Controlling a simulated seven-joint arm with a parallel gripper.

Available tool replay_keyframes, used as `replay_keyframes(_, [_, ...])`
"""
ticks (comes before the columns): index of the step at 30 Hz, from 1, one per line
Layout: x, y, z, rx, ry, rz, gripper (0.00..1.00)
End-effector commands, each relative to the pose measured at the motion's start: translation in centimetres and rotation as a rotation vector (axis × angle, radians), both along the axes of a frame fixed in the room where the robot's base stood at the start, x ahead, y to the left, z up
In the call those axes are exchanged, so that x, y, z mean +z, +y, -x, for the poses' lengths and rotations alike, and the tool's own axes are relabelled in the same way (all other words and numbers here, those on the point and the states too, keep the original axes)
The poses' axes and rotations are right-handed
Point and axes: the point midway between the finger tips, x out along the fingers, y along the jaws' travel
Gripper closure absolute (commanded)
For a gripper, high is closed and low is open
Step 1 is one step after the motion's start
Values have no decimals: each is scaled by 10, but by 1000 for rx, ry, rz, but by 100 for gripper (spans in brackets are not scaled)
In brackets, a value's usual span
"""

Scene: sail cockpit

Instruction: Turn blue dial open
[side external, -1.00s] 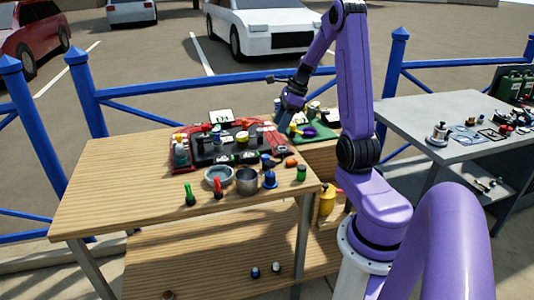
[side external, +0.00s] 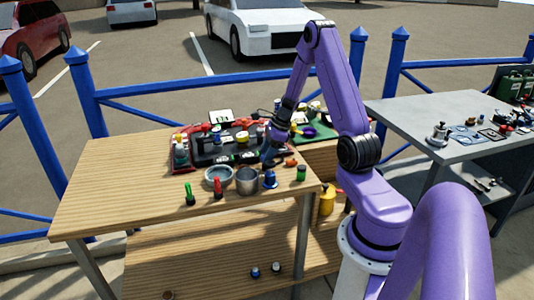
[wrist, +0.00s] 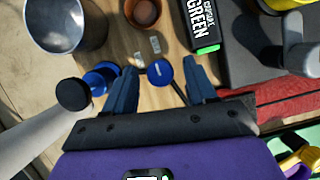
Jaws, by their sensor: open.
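A small round blue dial (wrist: 160,72) with a pale label and a dark stem shows in the wrist view between my fingers. My gripper (wrist: 161,85) is open, with one blue finger on each side of the dial and a gap to each. I cannot tell how far the fingertips are above it. In the side view my gripper (side external: 269,160) is low over the right part of the wooden table (side external: 115,190) and hides the dial. A second blue piece with a black knob (wrist: 100,78) stands left of my fingers; it also shows in the side view (side external: 270,179).
A metal cup (wrist: 65,22), a brown cup (wrist: 143,12) and a green-labelled marker (wrist: 203,25) are close by. A red-and-black tray (side external: 180,167) with several items stands behind. Green and red pieces (side external: 217,187) stand in front. The table's left side is clear.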

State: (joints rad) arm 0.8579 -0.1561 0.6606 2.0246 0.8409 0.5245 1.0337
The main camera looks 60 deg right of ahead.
Motion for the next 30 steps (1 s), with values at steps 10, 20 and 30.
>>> replay_keyframes(10, [0,0,0,0,0,0,99])
replay_keyframes(20, [1,0,-1,37,-1,-1,99])
replay_keyframes(30, [0,-1,-2,254,-1,0,99])
